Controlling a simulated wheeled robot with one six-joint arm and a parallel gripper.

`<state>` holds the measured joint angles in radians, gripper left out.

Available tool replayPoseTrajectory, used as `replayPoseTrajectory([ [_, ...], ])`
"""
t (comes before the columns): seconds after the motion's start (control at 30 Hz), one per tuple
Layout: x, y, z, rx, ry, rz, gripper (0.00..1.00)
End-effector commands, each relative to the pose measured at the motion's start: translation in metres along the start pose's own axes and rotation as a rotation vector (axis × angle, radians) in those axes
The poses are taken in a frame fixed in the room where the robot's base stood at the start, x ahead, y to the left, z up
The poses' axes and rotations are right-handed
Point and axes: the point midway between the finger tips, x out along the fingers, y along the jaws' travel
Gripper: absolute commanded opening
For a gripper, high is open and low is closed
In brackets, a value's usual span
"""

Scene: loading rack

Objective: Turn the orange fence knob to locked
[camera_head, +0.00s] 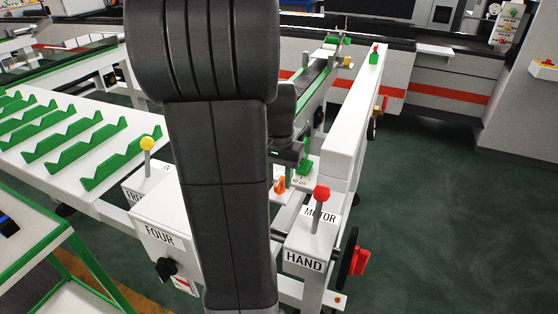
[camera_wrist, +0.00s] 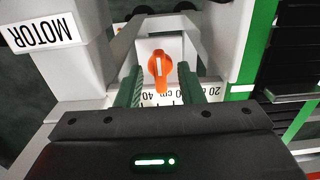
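The orange fence knob (camera_wrist: 160,68) sits on a pale block in the wrist view, with a white line along it pointing roughly up and down the picture. A printed cm scale (camera_wrist: 178,97) shows upside down below it. My gripper (camera_wrist: 159,75) is open, with one green finger on each side of the knob and visible gaps between; I cannot tell how far above it the fingertips are. In the head view the orange knob (camera_head: 280,186) shows just right of my arm, near my gripper (camera_head: 298,173), which is partly hidden.
The MOTOR/HAND post (camera_head: 305,240) with a red-topped lever (camera_head: 321,194) stands close at the right. A long white beam (camera_head: 352,110) runs behind it. A yellow-topped lever (camera_head: 147,145) and the green-notched rack (camera_head: 80,140) are at the left. Open floor lies right.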

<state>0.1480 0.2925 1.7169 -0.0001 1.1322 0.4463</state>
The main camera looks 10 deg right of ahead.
Motion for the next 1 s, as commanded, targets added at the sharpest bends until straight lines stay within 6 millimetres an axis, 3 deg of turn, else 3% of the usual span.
replayPoseTrajectory([
  [0.4, -0.089, 0.000, -0.001, 0.000, 0.006, -0.003, 0.35],
  [0.6, -0.120, 0.000, -0.001, 0.000, 0.004, -0.002, 0.35],
  [1.0, -0.133, 0.000, 0.000, 0.000, 0.001, 0.000, 0.35],
])
